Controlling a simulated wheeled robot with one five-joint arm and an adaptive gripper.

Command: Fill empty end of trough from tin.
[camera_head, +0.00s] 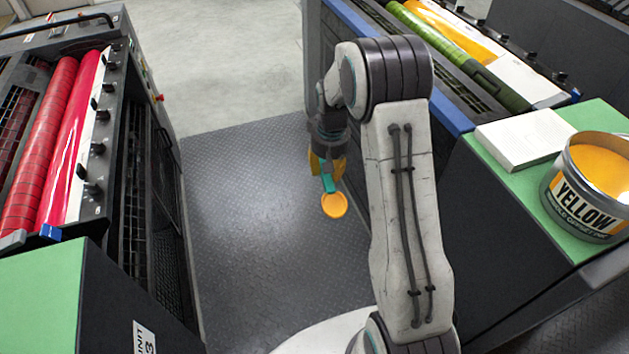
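The open tin (577,200) marked YELLOW stands on the green top at the right, with yellow-orange ink inside. The trough (519,80) runs along the right machine beside a green roller (463,62). Yellow ink (455,33) covers its far part, and its near end looks bare and pale. My gripper (325,171) hangs over the dark floor between the machines, left of the tin and trough. It appears shut on the teal handle of a scoop (333,205). The scoop's round end is yellow-orange; whether that is ink cannot be told for sure.
A stack of white paper (522,139) lies on the green top (560,240) between tin and trough. The left machine (130,120) has red rollers and a green top (45,300). The dark plate floor (245,200) between the machines is clear.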

